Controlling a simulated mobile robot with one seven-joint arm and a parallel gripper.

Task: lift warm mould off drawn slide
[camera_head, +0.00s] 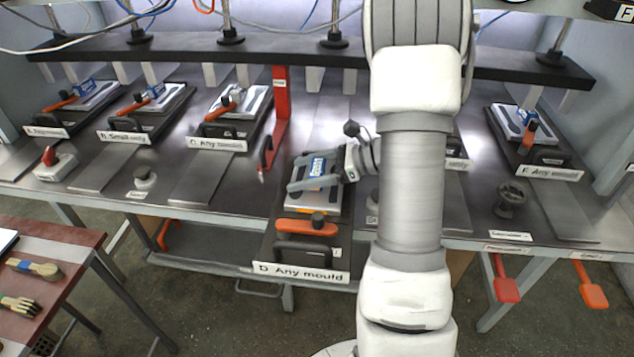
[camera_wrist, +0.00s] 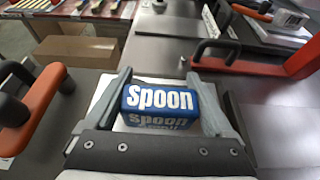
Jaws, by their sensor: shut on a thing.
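The drawn slide D (camera_head: 262,245), labelled "Any mould", sticks out from the press bench toward the front. A pale metal mould (camera_head: 326,203) with a blue "Spoon" block (camera_head: 317,165) on top is over this slide. My gripper (camera_head: 314,175) is above it, with its grey fingers on either side of the blue block. In the wrist view the fingers of my gripper (camera_wrist: 158,78) flank the blue block (camera_wrist: 160,100), shut on it. The pale mould plate shows beneath the fingers. I cannot tell whether the mould touches the slide.
An orange clamp handle (camera_head: 307,228) is on the front of the slide. A red upright lever (camera_head: 280,110) stands to its left. Other slides with moulds sit at left and right. A brush table (camera_head: 60,262) is at lower left. The dark press beam (camera_head: 290,52) runs behind.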

